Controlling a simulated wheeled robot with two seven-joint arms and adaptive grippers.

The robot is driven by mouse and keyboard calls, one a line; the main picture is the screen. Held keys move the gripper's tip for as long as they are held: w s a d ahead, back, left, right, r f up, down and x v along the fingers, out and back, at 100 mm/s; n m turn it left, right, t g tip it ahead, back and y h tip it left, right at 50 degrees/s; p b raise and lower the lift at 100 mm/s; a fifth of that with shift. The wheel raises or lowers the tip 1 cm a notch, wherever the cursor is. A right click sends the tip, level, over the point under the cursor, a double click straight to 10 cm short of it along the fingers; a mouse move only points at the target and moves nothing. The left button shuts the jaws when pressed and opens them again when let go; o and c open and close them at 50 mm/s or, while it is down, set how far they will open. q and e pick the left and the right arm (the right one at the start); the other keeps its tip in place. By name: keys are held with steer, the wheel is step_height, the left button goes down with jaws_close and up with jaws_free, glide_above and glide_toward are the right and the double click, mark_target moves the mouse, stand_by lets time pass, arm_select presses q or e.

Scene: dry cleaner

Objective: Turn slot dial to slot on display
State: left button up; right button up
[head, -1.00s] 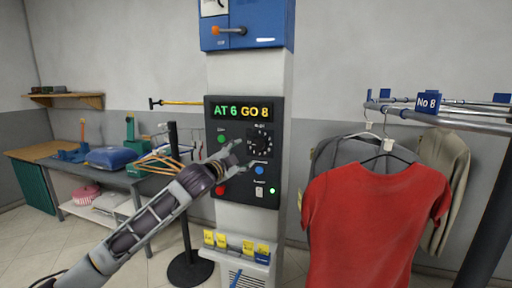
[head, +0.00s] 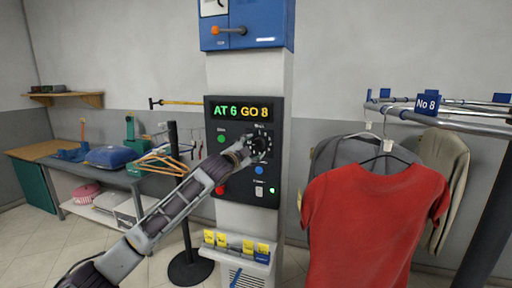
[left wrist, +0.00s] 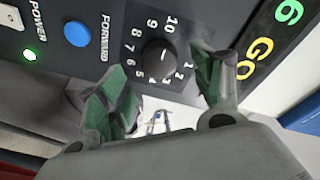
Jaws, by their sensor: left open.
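The slot dial (head: 263,144) is a round black knob on the dark control panel, partly hidden by my left gripper in the head view. In the left wrist view the dial (left wrist: 157,58) has white numbers up to 10 around it. I cannot tell for certain which number its mark points to. The display (head: 241,112) reads "AT 6 GO 8". My left gripper (head: 249,151) is at the dial. In the left wrist view its green-padded fingers (left wrist: 160,84) are open, one to each side of the dial. Whether they touch it is unclear. My right gripper is not in view.
A green button (head: 221,139), a red button (head: 220,190), a blue FORWARD button (left wrist: 78,34) and a lit POWER lamp (left wrist: 30,55) surround the dial. A red shirt (head: 372,215) hangs at the right. A black post (head: 184,215) stands left of the panel's column.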

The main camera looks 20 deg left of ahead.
mark_target(257, 145)
arm_select(q)
steer(key=shift+w+d, duration=0.2)
steer(key=shift+w, duration=0.75)
steer(key=shift+w+d, duration=0.15)
steer(key=shift+w, duration=1.1)
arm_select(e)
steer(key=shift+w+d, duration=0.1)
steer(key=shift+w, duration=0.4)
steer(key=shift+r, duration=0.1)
arm_select(q)
steer(key=c, duration=1)
steer(key=shift+c, duration=0.2)
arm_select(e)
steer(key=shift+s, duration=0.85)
arm_select(q)
steer(key=shift+f, duration=0.1)
